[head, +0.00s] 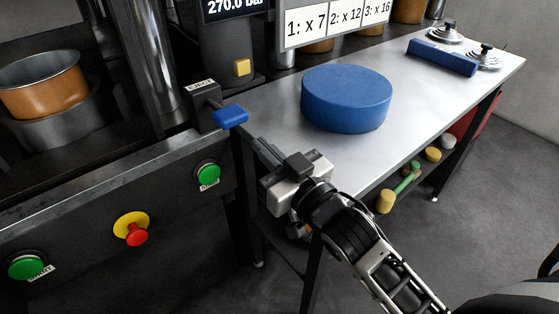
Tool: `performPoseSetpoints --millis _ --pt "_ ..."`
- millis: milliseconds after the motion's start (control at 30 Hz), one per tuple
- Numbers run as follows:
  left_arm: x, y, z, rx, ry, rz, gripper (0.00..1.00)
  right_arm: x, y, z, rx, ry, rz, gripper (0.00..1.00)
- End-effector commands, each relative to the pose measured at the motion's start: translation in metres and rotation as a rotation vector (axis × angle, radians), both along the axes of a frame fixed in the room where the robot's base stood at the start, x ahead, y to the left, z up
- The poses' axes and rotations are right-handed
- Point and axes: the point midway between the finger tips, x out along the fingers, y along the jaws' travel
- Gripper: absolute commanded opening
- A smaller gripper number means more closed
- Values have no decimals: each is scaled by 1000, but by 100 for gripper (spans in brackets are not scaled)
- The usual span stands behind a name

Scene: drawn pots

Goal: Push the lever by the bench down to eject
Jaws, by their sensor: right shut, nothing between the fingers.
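The lever is a blue handle (231,116) on a dark box (205,107) labelled EJECT, between the machine and the bench (268,106). The handle sticks out to the right at the bench's left end. My right gripper (258,146) is shut and empty. In the picture it is just below and to the right of the handle, at the bench's front left corner. A small gap shows between the fingers and the handle. My left gripper is not in the view.
A big blue disc (346,98) sits on the bench. A blue bar (442,57) and metal lids lie farther back. The machine front has green buttons (208,174) and a red knob (137,234). A copper pot (43,84) stands at left. Floor at right is clear.

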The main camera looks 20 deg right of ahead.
Motion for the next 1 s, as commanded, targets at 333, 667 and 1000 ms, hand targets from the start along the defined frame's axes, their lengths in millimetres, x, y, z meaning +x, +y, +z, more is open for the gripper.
performPoseSetpoints --millis 333,667,1000 --pt "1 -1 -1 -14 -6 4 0 -35 -8 -5 -1 -5 1 0" --pt "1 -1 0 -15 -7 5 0 -35 -8 -4 -1 -6 1 0" --pt "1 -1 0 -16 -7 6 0 -35 -8 -4 0 -6 0 0"
